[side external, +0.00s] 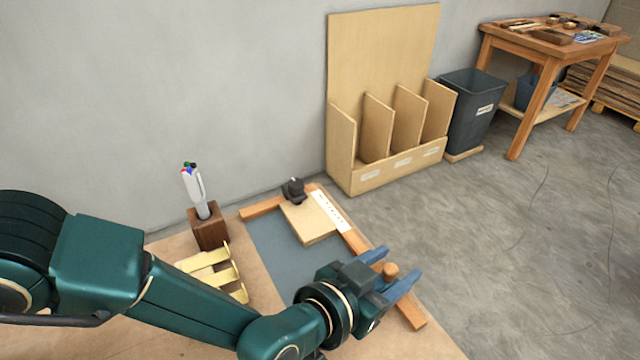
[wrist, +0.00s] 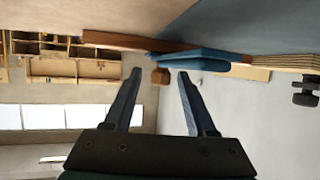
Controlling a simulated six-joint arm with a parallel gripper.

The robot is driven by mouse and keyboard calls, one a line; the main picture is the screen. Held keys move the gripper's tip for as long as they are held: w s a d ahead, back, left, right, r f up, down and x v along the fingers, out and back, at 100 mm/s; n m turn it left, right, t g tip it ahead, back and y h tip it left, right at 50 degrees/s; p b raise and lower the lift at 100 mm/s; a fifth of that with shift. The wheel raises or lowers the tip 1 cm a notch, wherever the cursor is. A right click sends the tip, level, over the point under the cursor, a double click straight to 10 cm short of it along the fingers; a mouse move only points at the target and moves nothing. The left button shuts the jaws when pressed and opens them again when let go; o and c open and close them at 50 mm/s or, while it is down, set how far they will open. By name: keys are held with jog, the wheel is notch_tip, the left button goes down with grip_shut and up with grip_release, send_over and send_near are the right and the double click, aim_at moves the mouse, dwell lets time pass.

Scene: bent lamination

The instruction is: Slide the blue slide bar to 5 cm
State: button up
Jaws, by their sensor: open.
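The blue slide bar (wrist: 198,57) shows in the wrist view as a flat blue piece beside the wooden rail, with a small brown wooden knob (wrist: 160,76) at its end. The knob also shows in the side view (side external: 390,271); the bar there is mostly hidden by my gripper. My gripper (side external: 391,268) is open, its two blue fingers on either side of the knob. In the wrist view the fingertips (wrist: 159,71) have a visible gap to the knob on both sides. A white scale strip (side external: 330,212) lies on the rail; its marks are too small to read.
A pale board (side external: 309,219) lies against the frame, with a black knobbed piece (side external: 293,190) at its far corner. A wooden pen holder (side external: 209,232) and yellowish brackets (side external: 222,276) stand left of the grey-blue mat (side external: 278,252). The floor to the right is free.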

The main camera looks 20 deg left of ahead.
jog(key=shift+w, duration=0.1)
grip_shut()
dwell(1.5)
